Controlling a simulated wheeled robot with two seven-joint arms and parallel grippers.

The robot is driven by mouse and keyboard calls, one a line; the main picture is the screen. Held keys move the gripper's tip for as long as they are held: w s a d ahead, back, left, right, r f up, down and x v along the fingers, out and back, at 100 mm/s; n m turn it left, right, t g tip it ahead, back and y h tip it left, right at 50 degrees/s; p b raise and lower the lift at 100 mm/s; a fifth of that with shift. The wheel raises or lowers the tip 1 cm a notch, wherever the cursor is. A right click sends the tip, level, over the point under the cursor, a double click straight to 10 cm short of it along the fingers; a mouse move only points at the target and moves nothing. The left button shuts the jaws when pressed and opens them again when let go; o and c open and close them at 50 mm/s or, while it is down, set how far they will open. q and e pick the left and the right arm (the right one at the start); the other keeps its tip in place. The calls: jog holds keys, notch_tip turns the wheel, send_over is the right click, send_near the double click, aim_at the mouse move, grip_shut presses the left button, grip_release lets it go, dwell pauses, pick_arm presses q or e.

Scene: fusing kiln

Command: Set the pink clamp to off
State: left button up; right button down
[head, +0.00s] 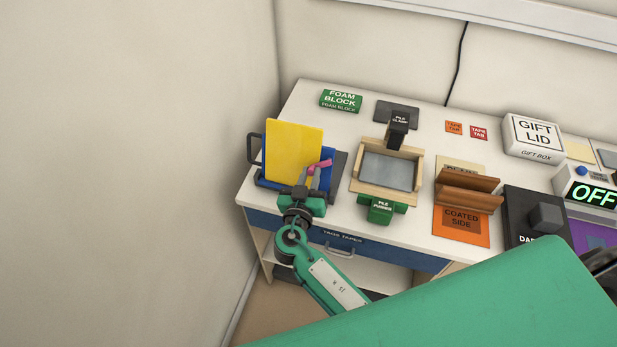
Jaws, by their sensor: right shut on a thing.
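The pink clamp (322,164) shows as a small pink lever at the right side of a blue holder (270,184), in front of a yellow sheet (291,150) standing in it. My right gripper (308,181) reaches in from below and is shut on the pink clamp. Its fingers hide the lower part of the clamp. I see no marking for the clamp's off position. My left gripper is not in view.
Right of the holder stands a wooden frame (359,187) with a green pusher (380,209) and a dark clamp (398,128). A foam block (341,101) lies behind. A wall rises close on the left. My green arm link covers the lower right.

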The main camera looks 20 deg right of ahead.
jog(key=shift+s+d+f+n+y+p, duration=0.25)
jog(key=shift+s+d+n+y+p, duration=0.4)
jog(key=shift+n, duration=1.4)
jog(key=shift+s+d+f+n+y+p, duration=0.3)
jog(key=shift+n+y, duration=0.6)
jog(key=shift+n, duration=1.2)
jog(key=shift+s+d+f+n+y+p, duration=0.15)
jog(key=shift+s+d+n+y+p, duration=0.45)
jog(key=shift+n, duration=1.45)
jog(key=shift+w+a, duration=0.1)
jog(key=shift+w, duration=0.15)
jog(key=c, duration=1.3)
grip_release()
